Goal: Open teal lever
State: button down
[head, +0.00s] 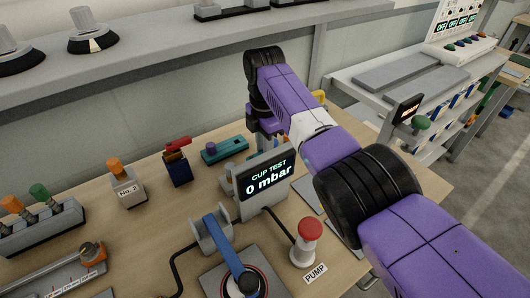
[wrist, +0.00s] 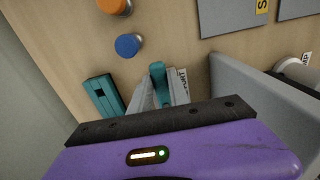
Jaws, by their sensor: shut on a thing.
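The teal lever (wrist: 157,72) shows in the wrist view as a short upright teal piece between my fingers. My gripper (wrist: 155,92) is shut on it. Part of the lever is hidden by the fingers and the dark edge of my gripper body. A label ending in "PORT" (wrist: 183,86) is just right of it. In the head view my gripper (head: 263,128) is low behind the display, and the lever in its grasp cannot be made out there.
A separate teal slotted block (wrist: 103,97) lies left of my fingers; a blue knob (wrist: 129,45) and an orange knob (wrist: 114,5) stand beyond. The "CUP TEST 0 mbar" display (head: 266,182) stands close by my gripper. A red-topped pump button (head: 309,232) is nearer.

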jog(key=shift+w+a+r, duration=0.1)
jog(key=shift+r, duration=0.05)
dwell(0.3)
jog(key=c, duration=1.2)
grip_release()
jog(key=shift+c, duration=0.2)
